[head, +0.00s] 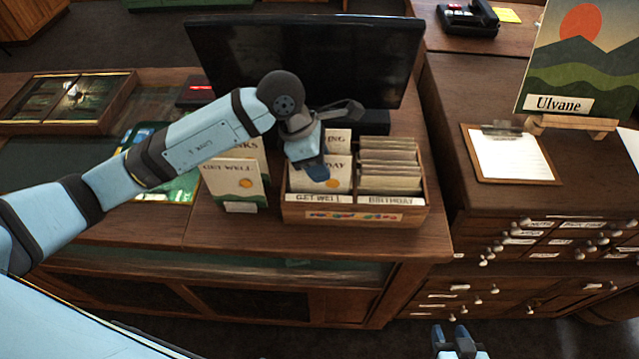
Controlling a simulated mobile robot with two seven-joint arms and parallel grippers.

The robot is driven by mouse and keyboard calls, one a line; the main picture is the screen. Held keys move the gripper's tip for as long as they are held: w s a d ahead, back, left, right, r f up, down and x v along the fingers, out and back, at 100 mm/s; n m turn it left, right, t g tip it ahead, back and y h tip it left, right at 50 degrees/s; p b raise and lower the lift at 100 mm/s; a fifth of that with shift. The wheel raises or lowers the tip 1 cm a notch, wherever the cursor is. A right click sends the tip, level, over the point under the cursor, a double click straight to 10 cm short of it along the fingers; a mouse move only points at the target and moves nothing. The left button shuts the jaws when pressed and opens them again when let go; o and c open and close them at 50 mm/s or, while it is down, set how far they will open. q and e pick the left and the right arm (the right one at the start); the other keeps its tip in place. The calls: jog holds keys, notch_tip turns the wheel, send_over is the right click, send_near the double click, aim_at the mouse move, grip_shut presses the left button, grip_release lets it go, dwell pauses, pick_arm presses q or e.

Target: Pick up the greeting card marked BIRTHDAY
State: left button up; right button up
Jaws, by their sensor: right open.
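A wooden card box (353,214) stands on the counter, its left compartment labelled GET WELL and its right one BIRTHDAY. In the left compartment stands a cream card (335,182) with an orange dot; only "DAY" of its title shows, the rest hidden by my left gripper (313,170). That gripper points down at this card's upper left; I cannot tell whether it touches it or how far its fingers are apart. A card ending in "NG" (339,137) is behind. My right gripper (456,345) is open and empty, low at the bottom edge.
Cards (390,160) fill the right compartment. A dark monitor (350,60) stands close behind. A clipboard (510,155) lies on the right cabinet.

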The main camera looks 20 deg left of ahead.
pick_arm(q)
jog(key=shift+f, duration=0.15)
dwell(0.4)
grip_shut()
